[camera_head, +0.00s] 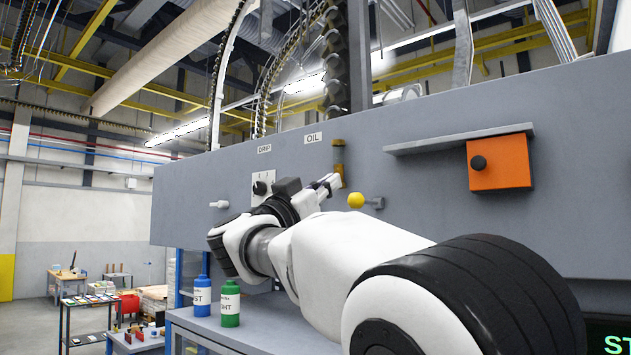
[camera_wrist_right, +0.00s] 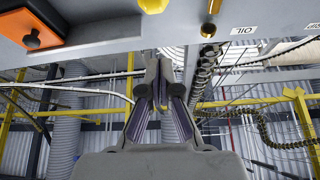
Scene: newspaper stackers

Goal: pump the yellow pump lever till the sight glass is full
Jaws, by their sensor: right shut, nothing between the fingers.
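The yellow ball of the pump lever (camera_head: 356,200) sticks out from the grey panel, with a grey stub beside it. In the right wrist view the yellow ball (camera_wrist_right: 153,4) is cut by the top edge. The sight glass (camera_head: 338,153) is a small brass-coloured tube under the OIL label; its lower part is behind my gripper and its fill level is too small to tell. It also shows in the wrist view (camera_wrist_right: 210,22). My right gripper (camera_head: 330,184) is shut and empty, up and left of the ball and apart from it. My left gripper is out of view.
An orange box (camera_head: 500,176) with a black knob sits under a grey ledge (camera_head: 455,139) at right. A DRIP plate with a black knob (camera_head: 260,187) and a pale peg (camera_head: 219,204) are at left. Blue (camera_head: 202,296) and green (camera_head: 230,304) bottles stand on a shelf below.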

